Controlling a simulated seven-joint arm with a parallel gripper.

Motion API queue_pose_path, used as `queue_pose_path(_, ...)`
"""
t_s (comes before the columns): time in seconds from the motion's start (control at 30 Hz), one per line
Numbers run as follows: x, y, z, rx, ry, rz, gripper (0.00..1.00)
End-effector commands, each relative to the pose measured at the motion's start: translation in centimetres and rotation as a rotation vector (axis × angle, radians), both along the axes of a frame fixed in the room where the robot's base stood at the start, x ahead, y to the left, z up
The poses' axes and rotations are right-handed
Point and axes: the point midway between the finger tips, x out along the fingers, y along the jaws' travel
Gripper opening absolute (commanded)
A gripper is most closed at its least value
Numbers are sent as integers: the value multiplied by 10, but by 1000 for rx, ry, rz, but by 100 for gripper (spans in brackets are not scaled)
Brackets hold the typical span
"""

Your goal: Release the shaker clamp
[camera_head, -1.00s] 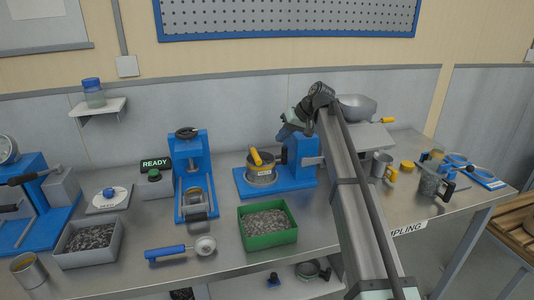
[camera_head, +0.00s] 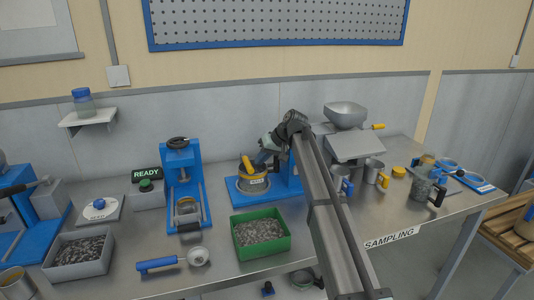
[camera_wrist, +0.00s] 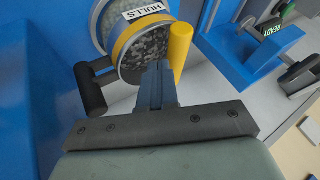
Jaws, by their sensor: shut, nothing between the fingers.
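The shaker stands on a blue base (camera_head: 236,199) on the bench. On it sits a round sieve cup (camera_head: 253,183) with a yellow band and yellow handle (camera_head: 247,164). In the wrist view the cup (camera_wrist: 146,48) shows grey grains and a HULLS label, with its yellow handle (camera_wrist: 181,52) at right. A black T-shaped clamp handle (camera_wrist: 91,88) lies left of the cup, by the blue block (camera_wrist: 30,70); my arm hides it in the head view. My gripper (camera_head: 263,160) is shut and empty. Its fingertips (camera_wrist: 157,72) are close to the cup's edge, between clamp handle and yellow handle; contact is unclear.
A blue press (camera_head: 183,185) stands left of the shaker. A green tray (camera_head: 262,216) of grains lies in front. A scale with a metal bowl (camera_head: 346,114) is behind right, and metal mugs (camera_head: 374,170) stand right of my arm.

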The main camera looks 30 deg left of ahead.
Motion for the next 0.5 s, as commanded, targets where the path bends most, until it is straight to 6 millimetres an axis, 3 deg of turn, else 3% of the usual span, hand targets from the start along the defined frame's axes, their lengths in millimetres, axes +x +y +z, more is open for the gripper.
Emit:
queue_pose_path(0.2, -1, 8, -11, -1, 0, 0, 0)
queue_pose_path(0.5, -1, 9, -12, -1, 0, 0, 0)
